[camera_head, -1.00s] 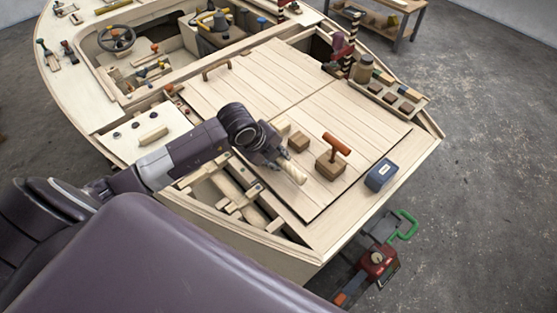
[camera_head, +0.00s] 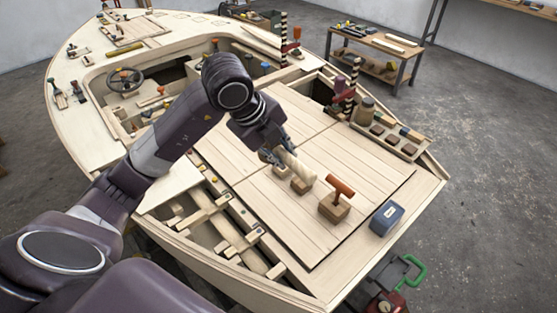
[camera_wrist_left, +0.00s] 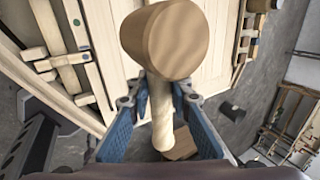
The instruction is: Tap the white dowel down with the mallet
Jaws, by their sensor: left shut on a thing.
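My left gripper (camera_head: 272,154) is shut on the mallet's handle (camera_wrist_left: 162,115), above the plank deck. The mallet's pale, thick cylinder (camera_head: 298,168) sticks out to the right of the fingers in the head view. In the left wrist view its round tan head (camera_wrist_left: 160,42) fills the top middle. Small wooden blocks stand below it on the deck, one nearest the fingers (camera_head: 281,172) and another (camera_head: 302,186) under the mallet. I cannot make out the white dowel; the mallet and gripper may hide it. My right gripper is not in view.
A block (camera_head: 334,208) with an orange T-shaped handle (camera_head: 341,188) stands to the right. A blue box (camera_head: 386,218) is near the deck edge. An open framed bay (camera_head: 215,225) lies at the near left.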

